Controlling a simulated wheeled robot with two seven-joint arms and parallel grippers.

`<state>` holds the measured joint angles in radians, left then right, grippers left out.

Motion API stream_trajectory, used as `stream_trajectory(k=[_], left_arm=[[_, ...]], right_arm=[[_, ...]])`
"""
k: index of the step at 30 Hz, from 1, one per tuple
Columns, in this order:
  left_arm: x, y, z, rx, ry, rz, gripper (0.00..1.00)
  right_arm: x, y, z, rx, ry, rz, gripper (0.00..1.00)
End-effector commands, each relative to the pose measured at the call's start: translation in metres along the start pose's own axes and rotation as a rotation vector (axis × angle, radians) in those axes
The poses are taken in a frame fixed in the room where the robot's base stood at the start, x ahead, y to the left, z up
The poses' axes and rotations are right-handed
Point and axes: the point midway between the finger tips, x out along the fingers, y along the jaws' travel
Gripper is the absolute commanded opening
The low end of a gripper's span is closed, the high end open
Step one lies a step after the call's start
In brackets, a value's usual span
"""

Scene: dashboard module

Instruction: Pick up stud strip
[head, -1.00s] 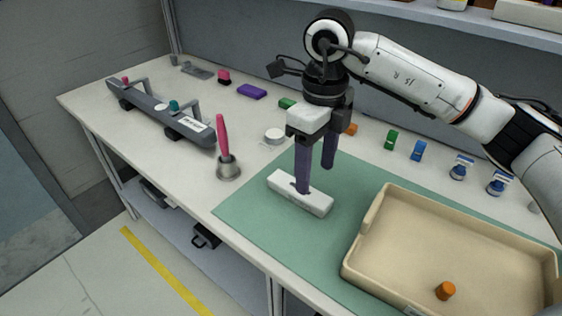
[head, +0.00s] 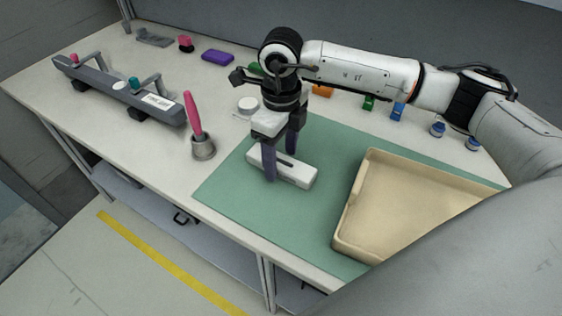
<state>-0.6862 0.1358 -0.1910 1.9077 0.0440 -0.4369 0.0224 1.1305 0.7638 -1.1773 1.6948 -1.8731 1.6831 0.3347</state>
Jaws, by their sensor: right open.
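A white oblong block with a dark slot in its top, probably the stud strip (head: 299,175), lies flat on the green mat. My right gripper (head: 280,166) points down at the block's left half. Its two dark purple fingers are apart, one on the near side and one toward the far side, so they seem to straddle the block. I cannot tell whether either finger touches it. The block rests on the mat. My left gripper is out of view.
A beige tray (head: 366,190) stands right of the block, partly hidden by my grey arm link. A dark grey dashboard bar (head: 108,93) and a cup with a pink-handled tool (head: 203,148) are left. Several small coloured parts line the back.

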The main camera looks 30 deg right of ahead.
Motion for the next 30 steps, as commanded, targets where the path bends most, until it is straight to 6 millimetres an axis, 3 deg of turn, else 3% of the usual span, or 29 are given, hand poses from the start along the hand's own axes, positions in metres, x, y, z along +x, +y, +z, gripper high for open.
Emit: stream_trajectory(k=[9, 17, 25, 30], left_arm=[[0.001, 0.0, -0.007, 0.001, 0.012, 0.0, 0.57], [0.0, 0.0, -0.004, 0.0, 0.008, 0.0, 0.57], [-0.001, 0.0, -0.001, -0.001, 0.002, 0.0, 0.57], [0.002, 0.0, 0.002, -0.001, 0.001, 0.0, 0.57]], right_arm=[[0.007, 0.0, 0.0, -0.001, 0.0, -0.001, 0.56], [0.006, 0.0, 0.0, -0.001, 0.0, -0.001, 0.12], [0.003, 0.0, 0.001, -0.001, -0.002, -0.001, 0.11], [-0.02, 0.0, 0.002, 0.0, -0.007, -0.002, 0.11]])
